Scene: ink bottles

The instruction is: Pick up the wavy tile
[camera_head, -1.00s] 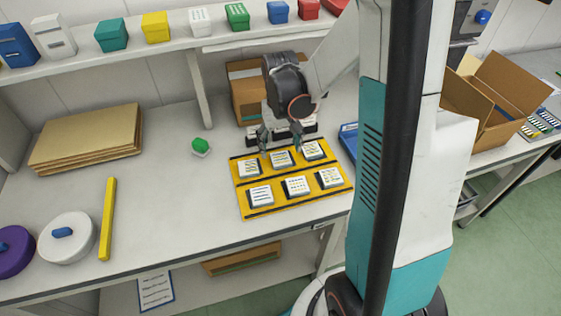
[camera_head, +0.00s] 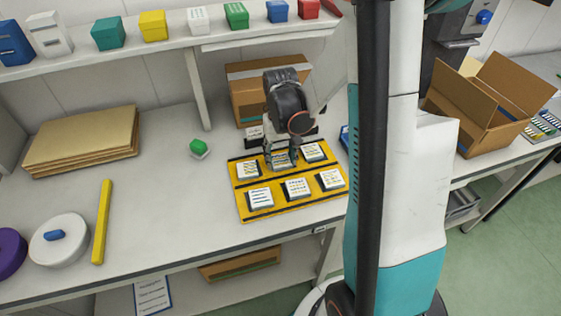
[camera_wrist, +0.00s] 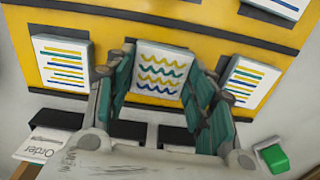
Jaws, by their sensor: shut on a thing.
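The wavy tile (camera_wrist: 160,73) is white with yellow, teal and blue wavy lines. In the wrist view it sits between the two fingers of my gripper (camera_wrist: 163,85), which are shut on its left and right sides. In the head view my gripper (camera_head: 281,160) reaches down over the middle of the far row on the yellow board (camera_head: 267,206), and the wavy tile (camera_head: 282,157) is partly hidden by it. I cannot tell whether the tile is clear of the board.
Tiles with straight stripes flank it, one (camera_wrist: 63,63) on the left and one (camera_wrist: 246,82) on the right in the wrist view. A green hexagonal item (camera_head: 198,147) lies left of the board. A cardboard box (camera_head: 255,88) stands behind.

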